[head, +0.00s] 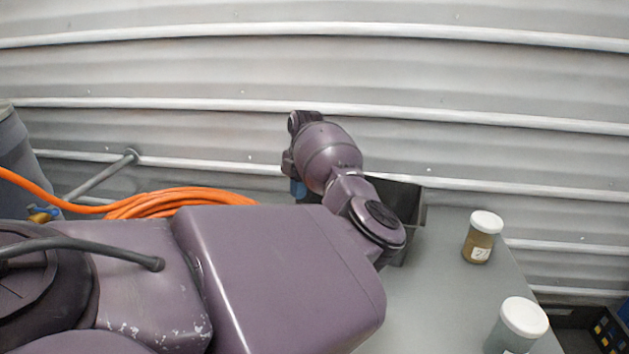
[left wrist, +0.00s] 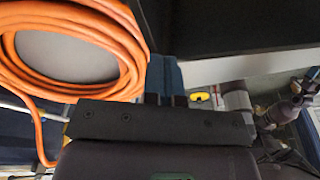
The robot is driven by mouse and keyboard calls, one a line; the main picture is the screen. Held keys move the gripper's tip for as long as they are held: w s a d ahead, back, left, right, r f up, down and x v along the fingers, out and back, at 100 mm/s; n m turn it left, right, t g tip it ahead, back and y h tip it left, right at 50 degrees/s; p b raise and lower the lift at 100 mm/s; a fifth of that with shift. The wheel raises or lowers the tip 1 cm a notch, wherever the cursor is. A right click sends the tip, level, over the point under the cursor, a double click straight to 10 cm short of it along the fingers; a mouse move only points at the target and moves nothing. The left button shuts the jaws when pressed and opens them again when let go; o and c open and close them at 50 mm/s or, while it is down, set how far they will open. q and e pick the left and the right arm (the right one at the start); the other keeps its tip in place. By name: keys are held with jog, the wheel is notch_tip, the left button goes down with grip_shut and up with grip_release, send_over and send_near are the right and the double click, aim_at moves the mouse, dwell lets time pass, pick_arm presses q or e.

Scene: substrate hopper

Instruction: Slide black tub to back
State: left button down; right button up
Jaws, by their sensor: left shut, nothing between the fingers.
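The black tub (head: 408,199) stands on the grey table near the corrugated wall. My left arm crosses in front of it and hides much of it. In the left wrist view a large dark surface at the upper right looks like the tub's side (left wrist: 240,25). My left gripper (head: 298,188) is at the tub's left end, mostly hidden by its own wrist. Its blue fingers (left wrist: 165,78) are shut together and empty, close beside the dark side. I cannot tell whether they touch it. My right gripper does not show.
A coiled orange hose (head: 180,201) lies left of the gripper, close by in the left wrist view (left wrist: 130,50). Two white-lidded jars, one brown (head: 481,243) and one grey-green (head: 507,336), stand right of the tub. Table between tub and jars is clear. The ribbed wall (head: 450,90) rises behind.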

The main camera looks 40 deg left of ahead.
pick_arm(q)
jog(key=shift+w+d, duration=0.15)
jog(key=shift+d, duration=0.05)
jog(key=shift+w+a, duration=0.2)
jog(key=shift+w, duration=0.05)
jog(key=w+d+b, duration=0.1)
jog(key=w+b, duration=0.3)
jog(key=w, duration=0.7)
jog(key=shift+r, duration=0.2)
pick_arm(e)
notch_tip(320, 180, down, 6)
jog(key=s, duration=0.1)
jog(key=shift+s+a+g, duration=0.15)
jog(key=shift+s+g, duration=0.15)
pick_arm(q)
jog(key=shift+w, duration=0.1)
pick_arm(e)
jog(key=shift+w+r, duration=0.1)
